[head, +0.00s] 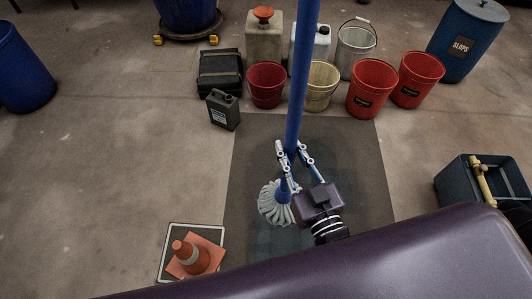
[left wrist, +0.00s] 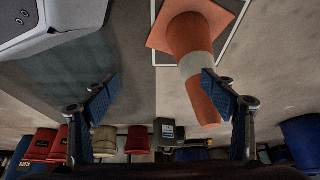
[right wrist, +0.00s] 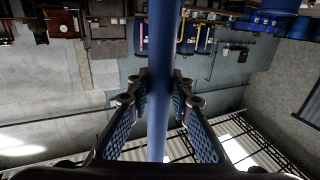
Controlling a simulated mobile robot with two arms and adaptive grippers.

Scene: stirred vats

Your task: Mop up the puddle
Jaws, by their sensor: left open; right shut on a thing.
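A mop with a long blue handle (head: 302,70) stands near upright in the head view. Its pale string head (head: 273,207) rests on a dark grey floor patch (head: 350,150). My right gripper (head: 291,155) is shut around the lower handle, just above the strings. The handle (right wrist: 160,60) also runs between its fingers in the right wrist view. No clear puddle outline shows; a faintly darker area lies around the mop head, partly hidden by my arm. My left gripper (left wrist: 162,90) is open and empty in its wrist view, with an orange cone (left wrist: 190,55) beyond its fingers.
The cone (head: 190,257) stands on a white-edged square at the lower left. Red buckets (head: 373,88), a cream bucket (head: 320,86), a black can (head: 224,110) and a slops drum (head: 467,40) line the back. A mop wringer bucket (head: 483,180) is at right.

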